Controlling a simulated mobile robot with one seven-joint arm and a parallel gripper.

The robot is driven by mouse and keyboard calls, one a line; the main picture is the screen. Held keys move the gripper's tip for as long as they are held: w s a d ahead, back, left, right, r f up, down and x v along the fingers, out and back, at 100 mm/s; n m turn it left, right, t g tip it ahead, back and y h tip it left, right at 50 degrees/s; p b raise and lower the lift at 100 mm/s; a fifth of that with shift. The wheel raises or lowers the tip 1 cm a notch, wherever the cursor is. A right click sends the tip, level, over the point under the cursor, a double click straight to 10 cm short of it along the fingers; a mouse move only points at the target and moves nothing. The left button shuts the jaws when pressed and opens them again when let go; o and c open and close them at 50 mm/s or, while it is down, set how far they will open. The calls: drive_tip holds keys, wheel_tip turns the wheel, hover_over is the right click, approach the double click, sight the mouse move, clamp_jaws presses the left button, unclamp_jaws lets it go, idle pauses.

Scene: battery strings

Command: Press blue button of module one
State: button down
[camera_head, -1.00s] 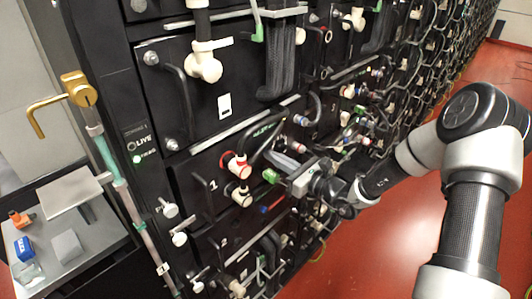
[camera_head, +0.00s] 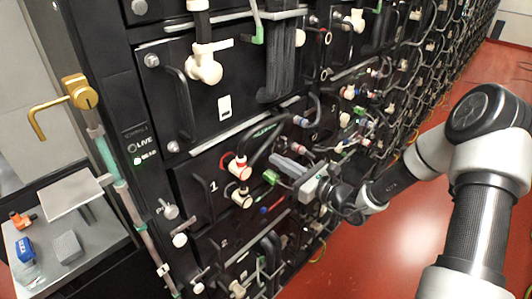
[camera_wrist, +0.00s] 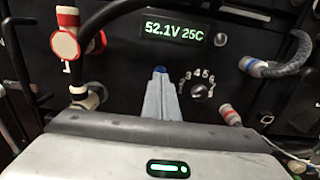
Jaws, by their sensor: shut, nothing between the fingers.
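Module one (camera_head: 213,186) is the black panel marked "1" in the head view, with red-ringed and white round connectors. In the wrist view its display (camera_wrist: 174,31) reads 52.1V 25C. The blue button (camera_wrist: 159,69) is small and sits below the display, left of a numbered dial (camera_wrist: 200,90). My gripper (camera_wrist: 160,82) has its fingers together and empty, with the tips just below the button in the picture. I cannot tell whether they touch it. In the head view my gripper (camera_head: 274,159) points at the panel, and the button cannot be made out.
A red-ringed connector (camera_wrist: 72,45) and a grey cable (camera_wrist: 285,65) flank the display in the wrist view. A brass handle (camera_head: 78,92) and a small side table (camera_head: 95,235) are at left. Red floor is open at right.

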drive_tip(key=shift+p+v, duration=0.35)
drive_tip(key=shift+v, duration=2.1)
drive_tip(key=s+a+r+n+g+h, duration=0.2)
drive_tip(key=s+r+n+g, duration=0.2)
drive_tip(key=s+n+g, duration=0.35)
drive_tip(key=s+a+r+n+g+h, duration=0.2)
drive_tip(key=s+r+n+g, duration=0.25)
drive_tip(key=s+n, duration=0.5)
drive_tip(key=s+d+r+n+t+h, duration=0.3)
drive_tip(key=s+d+r+n+h, duration=0.1)
drive_tip(key=d, duration=0.4)
drive_tip(key=s+d+r+n+t+h, duration=0.3)
drive_tip(key=s+d+r+n+h, duration=0.1)
drive_tip(key=s+d+r+h, duration=0.1)
drive_tip(key=s+d+h, duration=0.1)
drive_tip(key=s+d, duration=0.1)
drive_tip(key=d, duration=0.1)
drive_tip(key=shift+d+n+t, duration=0.15)
drive_tip(key=shift+n+t, duration=0.15)
drive_tip(key=shift+r, duration=0.15)
